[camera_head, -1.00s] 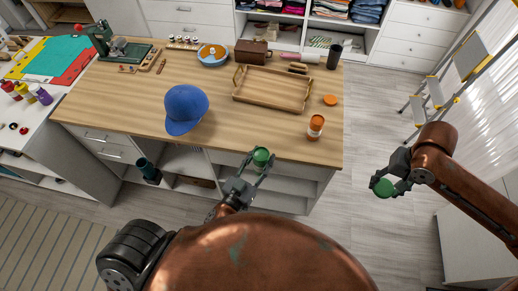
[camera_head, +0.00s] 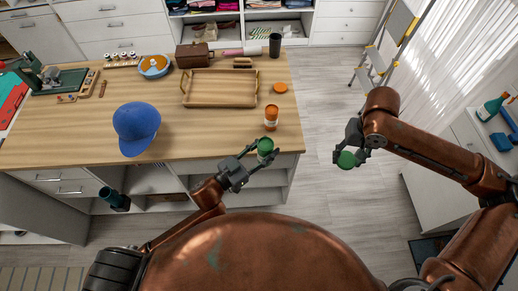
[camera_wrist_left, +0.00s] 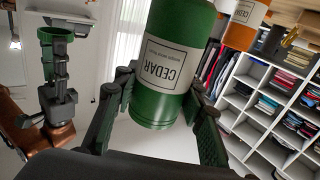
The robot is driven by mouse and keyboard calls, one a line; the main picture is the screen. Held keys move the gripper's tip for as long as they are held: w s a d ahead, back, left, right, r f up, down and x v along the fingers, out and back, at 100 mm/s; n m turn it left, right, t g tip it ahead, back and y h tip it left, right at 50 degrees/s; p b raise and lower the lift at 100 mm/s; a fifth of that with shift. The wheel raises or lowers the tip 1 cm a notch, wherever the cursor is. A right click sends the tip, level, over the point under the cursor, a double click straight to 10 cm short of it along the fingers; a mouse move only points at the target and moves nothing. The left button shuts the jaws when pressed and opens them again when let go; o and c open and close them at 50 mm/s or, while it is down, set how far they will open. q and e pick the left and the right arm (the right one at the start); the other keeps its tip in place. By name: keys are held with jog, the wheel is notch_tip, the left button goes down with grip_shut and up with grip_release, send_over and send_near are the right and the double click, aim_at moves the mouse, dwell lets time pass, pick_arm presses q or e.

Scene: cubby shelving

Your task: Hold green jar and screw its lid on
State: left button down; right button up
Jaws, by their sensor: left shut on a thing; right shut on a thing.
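My left gripper (camera_head: 256,150) is shut on the green jar (camera_head: 265,147), held up just off the worktop's front edge. In the left wrist view the green jar (camera_wrist_left: 165,105) sits between the two fingers, with a white CEDAR label. My right gripper (camera_head: 350,146) is shut on the green lid (camera_head: 346,160), to the right of the jar and clearly apart from it, over the floor. The left wrist view also shows my right gripper (camera_wrist_left: 60,75) with the green lid (camera_wrist_left: 56,34) at the left. The jar's mouth is not clearly seen.
An orange jar (camera_head: 271,118) stands on the wooden worktop (camera_head: 210,130) near its right end, close behind the green jar. An orange lid (camera_head: 280,87), a wooden tray (camera_head: 220,88) and a blue cap (camera_head: 136,128) lie there too. Open floor (camera_head: 320,215) lies between and below the grippers.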

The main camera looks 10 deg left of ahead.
dwell(0.3)
jog(key=w+a+r+n, duration=0.1)
jog(key=w+a+r, duration=0.1)
jog(key=a, duration=0.6)
jog(key=w+a+r, duration=0.1)
jog(key=a+r, duration=0.2)
jog(key=a, duration=0.4)
jog(key=n, duration=0.1)
send_near(266, 142)
notch_tip(266, 142, up, 2)
jog(key=s, duration=0.3)
jog(key=shift+w+d, duration=0.1)
jog(key=shift+d, duration=0.05)
jog(key=shift+f, duration=0.15)
jog(key=shift+f, duration=1.9)
jog(key=shift+f, duration=0.85)
jog(key=shift+f, duration=0.6)
